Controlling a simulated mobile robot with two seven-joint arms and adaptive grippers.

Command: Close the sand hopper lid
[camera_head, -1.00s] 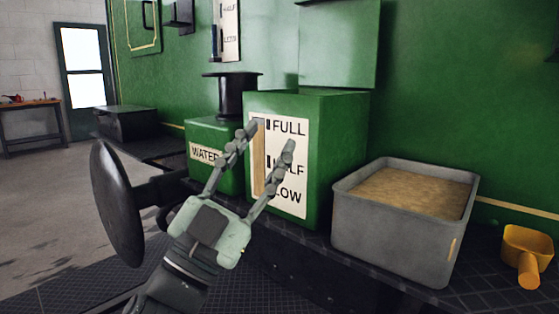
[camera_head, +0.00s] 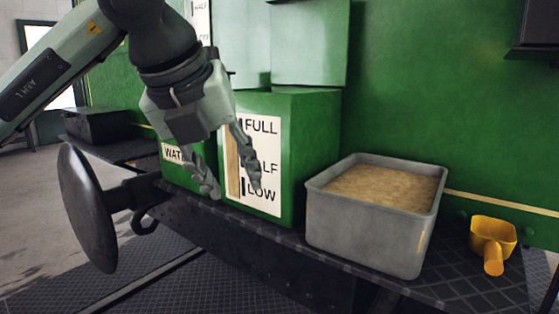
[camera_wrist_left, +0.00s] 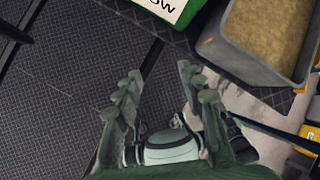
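The sand hopper is a green box (camera_head: 318,150) with a FULL, HALF, LOW gauge plate on its front. Its lid (camera_head: 308,45) is a flat green panel standing upright at the back, so the hopper is open. The inside is hidden from this angle. My left gripper (camera_head: 234,190) hangs in front of the gauge plate with its fingers pointing down, apart and with nothing between them. In the left wrist view, the gripper (camera_wrist_left: 158,90) is also open over the dark floor, and the hopper's lower corner (camera_wrist_left: 192,8) shows at the top. My right gripper is not in view.
A grey bin of sand (camera_head: 328,220) stands right of the hopper, with a yellow scoop (camera_head: 492,240) further right. A green water box (camera_head: 172,172) is at the left, partly hidden by my arm. A round black buffer (camera_head: 85,205) juts out at front left.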

